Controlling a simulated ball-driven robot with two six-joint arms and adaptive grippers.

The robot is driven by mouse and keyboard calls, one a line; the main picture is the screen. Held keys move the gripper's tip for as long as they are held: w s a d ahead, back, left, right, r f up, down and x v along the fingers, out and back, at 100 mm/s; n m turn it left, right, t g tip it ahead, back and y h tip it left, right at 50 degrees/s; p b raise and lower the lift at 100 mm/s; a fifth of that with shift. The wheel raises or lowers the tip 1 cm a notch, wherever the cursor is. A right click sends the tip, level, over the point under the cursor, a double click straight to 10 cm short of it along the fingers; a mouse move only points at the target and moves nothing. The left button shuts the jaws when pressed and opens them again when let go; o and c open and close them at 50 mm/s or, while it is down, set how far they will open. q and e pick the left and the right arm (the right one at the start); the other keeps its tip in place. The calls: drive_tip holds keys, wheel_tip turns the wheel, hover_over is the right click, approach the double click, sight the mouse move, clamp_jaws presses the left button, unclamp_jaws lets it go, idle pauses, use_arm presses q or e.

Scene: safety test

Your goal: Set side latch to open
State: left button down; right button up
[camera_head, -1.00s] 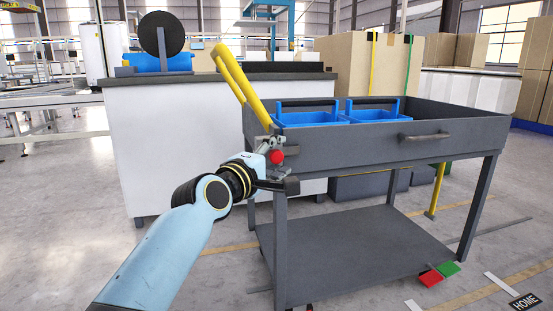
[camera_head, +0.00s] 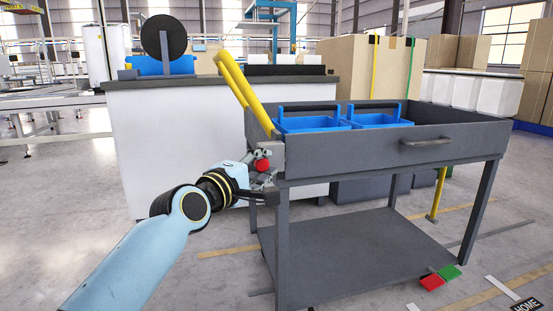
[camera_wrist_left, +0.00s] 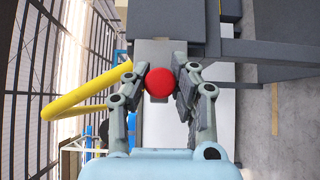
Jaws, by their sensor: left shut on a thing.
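The side latch shows as a red ball knob (camera_head: 263,165) at the left front corner of the grey cart (camera_head: 380,150). My left gripper (camera_head: 262,176) is at that corner. In the left wrist view the red knob (camera_wrist_left: 159,82) sits between the two fingers of my left gripper (camera_wrist_left: 160,86), which are closed on it. A small green spot shows just above the knob in the head view. My right gripper is not in view.
Two blue bins (camera_head: 310,124) sit in the cart's top tray. A yellow handle (camera_head: 241,88) rises from its left end. A white counter (camera_head: 180,150) stands behind. Red (camera_head: 432,283) and green (camera_head: 450,272) pedals lie at the cart's lower right. Floor at the front left is clear.

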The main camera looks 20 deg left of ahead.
use_arm(q)
drive_tip(key=shift+s+a, duration=0.4)
drive_tip(key=shift+a, duration=0.1)
drive_tip(key=shift+f, duration=0.15)
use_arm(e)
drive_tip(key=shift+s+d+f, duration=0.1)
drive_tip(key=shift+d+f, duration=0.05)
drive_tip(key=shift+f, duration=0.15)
use_arm(q)
drive_tip(key=c, duration=1.6)
unclamp_jaws()
drive_tip(key=o, duration=0.6)
drive_tip(key=shift+s+a, duration=0.1)
drive_tip(key=shift+a, duration=0.05)
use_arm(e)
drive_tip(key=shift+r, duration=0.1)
use_arm(q)
drive_tip(key=s, duration=0.4)
drive_tip(key=s+a, duration=0.1)
drive_tip(key=s, duration=0.2)
drive_tip(key=s+a, duration=0.1)
drive_tip(key=s, duration=0.3)
drive_tip(key=shift+s+a, duration=0.1)
drive_tip(key=shift+s, duration=0.25)
